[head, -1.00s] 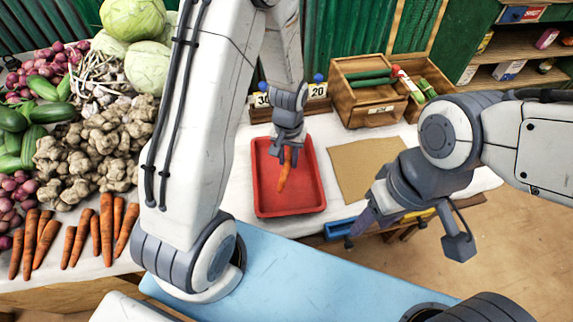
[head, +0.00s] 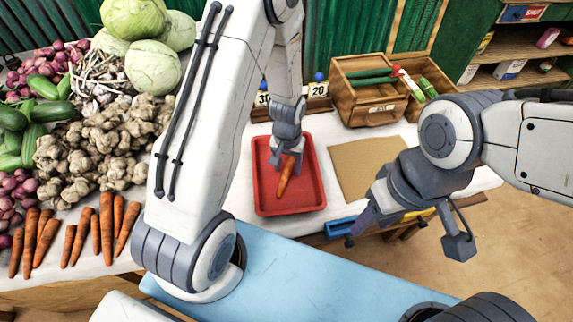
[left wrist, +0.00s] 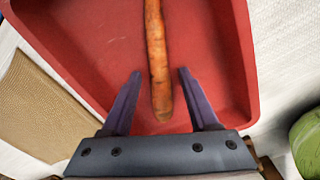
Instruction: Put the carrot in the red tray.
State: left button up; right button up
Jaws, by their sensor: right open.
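The orange carrot (head: 286,181) lies in the red tray (head: 309,203) on the white table. My left gripper (head: 286,160) is low over the tray at one end of the carrot. In the left wrist view, the carrot (left wrist: 157,50) runs between the spread purple fingers of my left gripper (left wrist: 160,73), with a gap on each side. The red tray (left wrist: 75,45) shows beneath it. My right gripper (head: 362,222) is open and empty, off to the right by the table's front edge.
A brown mat (head: 366,165) lies right of the tray, with a wooden crate (head: 369,95) behind. Number cards stand behind the tray. Loose carrots (head: 75,240), ginger (head: 95,150) and cabbages (head: 152,67) are heaped at left. A blue surface (head: 270,275) is in front.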

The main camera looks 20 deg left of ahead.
aim_at(288, 168)
pick_arm(q)
jog(key=shift+r, duration=0.45)
notch_tip(288, 168, up, 11)
jog(key=s+d+r+m, duration=0.4)
jog(key=s+d+r, duration=0.2)
jog(key=s, duration=0.3)
jog(key=s+d+r+m+h, duration=0.1)
jog(key=s+d+r+m, duration=0.3)
jog(key=s, duration=0.6)
notch_tip(288, 168, up, 2)
jog(key=shift+s+d+r+m+p, duration=0.1)
jog(key=shift+s+d+m+p, duration=0.25)
jog(key=shift+d, duration=0.9)
notch_tip(288, 168, up, 3)
jog(key=p, duration=0.3)
jog(key=shift+w, duration=0.15)
